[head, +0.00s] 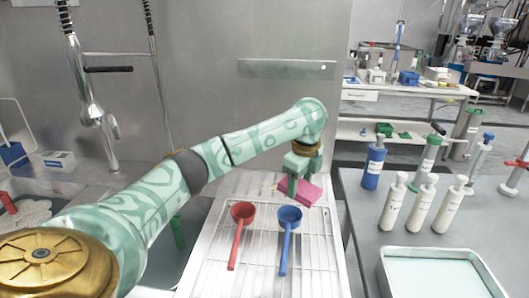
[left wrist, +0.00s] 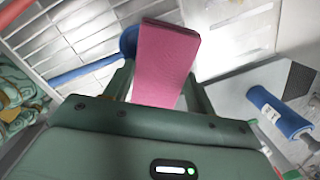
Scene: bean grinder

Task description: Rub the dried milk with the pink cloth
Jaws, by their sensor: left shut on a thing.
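The pink cloth (head: 312,194), a folded block shape, is in my left gripper (head: 298,178) above the back right of the wire rack. In the left wrist view the cloth (left wrist: 166,62) stands out between the two fingers, which are shut on it. In that view it covers part of the blue scoop behind it. I cannot make out the dried milk for sure; a pale, blurred patch (left wrist: 240,25) shows on the metal to the right of the cloth. I cannot tell whether the cloth touches the surface. My right gripper is not in view.
A red scoop (head: 234,240) and a blue scoop (head: 286,243) lie on the wire rack (head: 258,262), in front of the cloth. Several white bottles (head: 422,203) and a blue bottle (head: 373,165) stand on the right table. A tray (head: 440,252) sits at front right; a tap (head: 97,118) rises at left.

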